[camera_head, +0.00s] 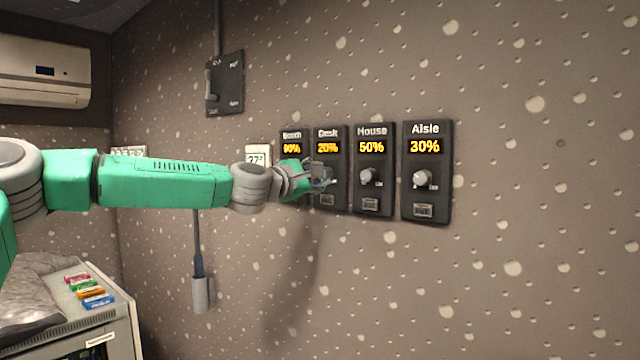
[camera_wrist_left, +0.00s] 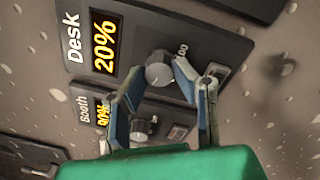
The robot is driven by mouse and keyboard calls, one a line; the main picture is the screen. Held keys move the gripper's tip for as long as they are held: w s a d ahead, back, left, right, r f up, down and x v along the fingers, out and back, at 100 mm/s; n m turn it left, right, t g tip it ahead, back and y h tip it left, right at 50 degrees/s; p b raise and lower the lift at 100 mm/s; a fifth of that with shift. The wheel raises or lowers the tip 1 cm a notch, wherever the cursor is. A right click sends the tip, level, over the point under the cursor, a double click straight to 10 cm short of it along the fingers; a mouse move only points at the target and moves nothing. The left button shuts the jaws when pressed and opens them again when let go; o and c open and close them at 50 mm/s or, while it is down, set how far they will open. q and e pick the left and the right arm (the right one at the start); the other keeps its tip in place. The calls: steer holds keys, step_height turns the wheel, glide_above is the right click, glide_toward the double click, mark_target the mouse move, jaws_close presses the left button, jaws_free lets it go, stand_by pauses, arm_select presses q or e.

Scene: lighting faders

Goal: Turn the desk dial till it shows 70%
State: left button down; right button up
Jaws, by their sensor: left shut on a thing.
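The Desk panel (camera_head: 328,133) is a dark wall plate whose yellow display reads 20%. It also shows in the left wrist view (camera_wrist_left: 85,20), with the same 20% reading. Its grey round dial (camera_wrist_left: 159,66) sits between my left fingertips in the wrist view. My left gripper (camera_head: 326,181) reaches in from the left and is shut on this dial. In the head view the gripper hides the dial. My right gripper is in neither view.
The Booth panel (camera_head: 292,136) at 90% is left of Desk, partly hidden by my gripper. The House panel (camera_head: 371,200) at 50% and Aisle panel (camera_head: 426,200) at 30% are right. A switch box (camera_head: 225,83) is above left. The wall further right is clear.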

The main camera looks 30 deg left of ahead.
arm_select(q)
steer(key=shift+f+m+g+h+b, duration=0.2)
steer(key=shift+m+b, duration=0.9)
steer(key=shift+m, duration=3.25)
steer(key=shift+m+g+h+b, duration=0.25)
steer(key=shift+m+b, duration=0.8)
steer(key=shift+m, duration=3.25)
steer(key=shift+f+m+g+h+b, duration=0.2)
steer(key=shift+m+b, duration=0.9)
steer(key=shift+m, duration=3.25)
steer(key=shift+r, duration=0.1)
steer(key=c, duration=1.3)
jaws_free()
steer(key=shift+c, duration=0.2)
steer(key=shift+o, duration=0.2)
steer(key=shift+w+a+r, duration=0.1)
steer(key=shift+r, duration=0.1)
